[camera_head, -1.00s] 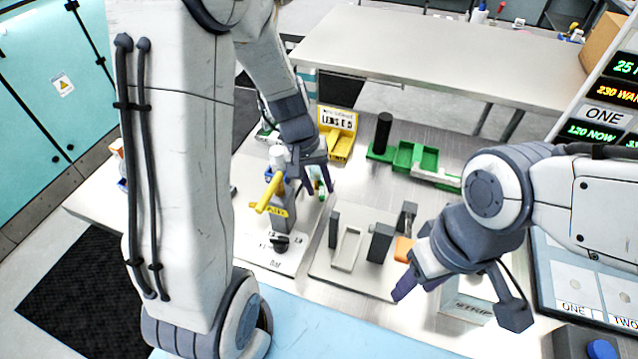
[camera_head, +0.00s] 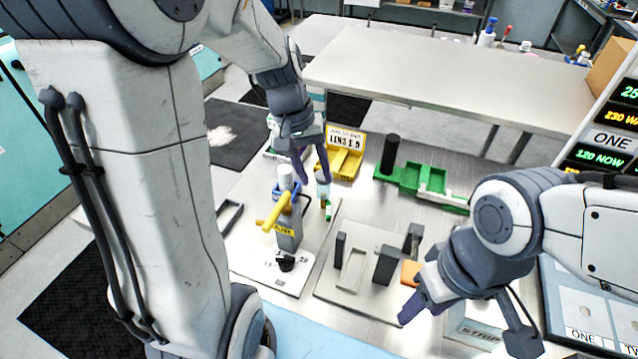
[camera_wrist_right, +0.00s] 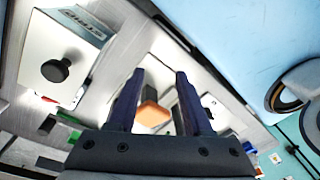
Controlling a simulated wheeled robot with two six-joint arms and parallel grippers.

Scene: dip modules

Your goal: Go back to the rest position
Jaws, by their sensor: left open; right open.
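My left gripper (camera_head: 312,177) is open above the back of the table, just behind the yellow-handled device (camera_head: 287,222) in the head view. Its fingers point down, close to a small vial with a green and white part (camera_head: 326,205); I cannot tell whether they touch it. My right gripper (camera_head: 408,310) is open at the right front of the table, beside the grey fixture plate (camera_head: 350,290). In the right wrist view its two fingers (camera_wrist_right: 157,95) are apart with nothing held between them. An orange block (camera_wrist_right: 152,114) shows beyond them.
A white box marked STRIP (camera_head: 478,322) stands under my right arm. A yellow bin (camera_head: 343,160) and green trays (camera_head: 425,180) with a black cylinder (camera_head: 390,154) stand at the back. Sign panels (camera_head: 610,140) stand at the right. The far table (camera_head: 450,75) is mostly bare.

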